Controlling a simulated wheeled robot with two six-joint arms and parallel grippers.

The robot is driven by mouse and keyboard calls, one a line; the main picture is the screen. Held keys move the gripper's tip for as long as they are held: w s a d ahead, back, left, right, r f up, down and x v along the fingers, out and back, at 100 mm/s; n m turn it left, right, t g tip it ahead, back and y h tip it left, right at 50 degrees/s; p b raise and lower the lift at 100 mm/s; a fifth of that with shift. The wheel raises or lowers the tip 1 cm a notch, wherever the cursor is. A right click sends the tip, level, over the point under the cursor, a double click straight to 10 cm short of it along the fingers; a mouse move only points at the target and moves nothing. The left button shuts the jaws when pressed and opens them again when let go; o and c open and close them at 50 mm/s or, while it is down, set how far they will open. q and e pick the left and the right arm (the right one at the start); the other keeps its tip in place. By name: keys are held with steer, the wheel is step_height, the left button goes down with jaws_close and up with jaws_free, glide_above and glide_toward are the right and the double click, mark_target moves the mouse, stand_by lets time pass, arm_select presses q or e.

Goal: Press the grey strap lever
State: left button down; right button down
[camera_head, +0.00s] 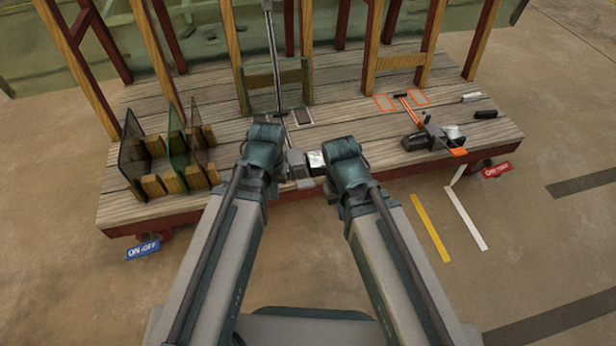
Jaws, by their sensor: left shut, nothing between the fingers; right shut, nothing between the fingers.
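A grey strap mechanism sits at the front middle of the wooden deck, between my two wrists. Its grey block (296,160) shows, and a small grey lever (304,184) seems to stick out toward the deck's front edge, partly crowded by my arms. I cannot tell whether either touches the lever.
A similar orange strap mechanism (424,138) stands at the deck's right. Upright dark and green panels (134,150) with wooden blocks are at left. Wooden posts and a tall grey pole (274,55) stand behind. The deck (400,178) has a front edge below my wrists.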

arm_select(q)
steer(key=w+d+r+n+t, duration=0.1)
steer(key=w+d+n, duration=0.3)
steer(key=w+d, duration=0.4)
steer(key=w, duration=0.5)
steer(key=shift+w+r+n+t+p, duration=0.15)
steer(key=shift+w+n+t+p, duration=0.15)
steer(key=shift+w+n+p, duration=0.1)
arm_select(e)
steer(key=shift+r, duration=0.5)
steer(key=shift+f, duration=0.1)
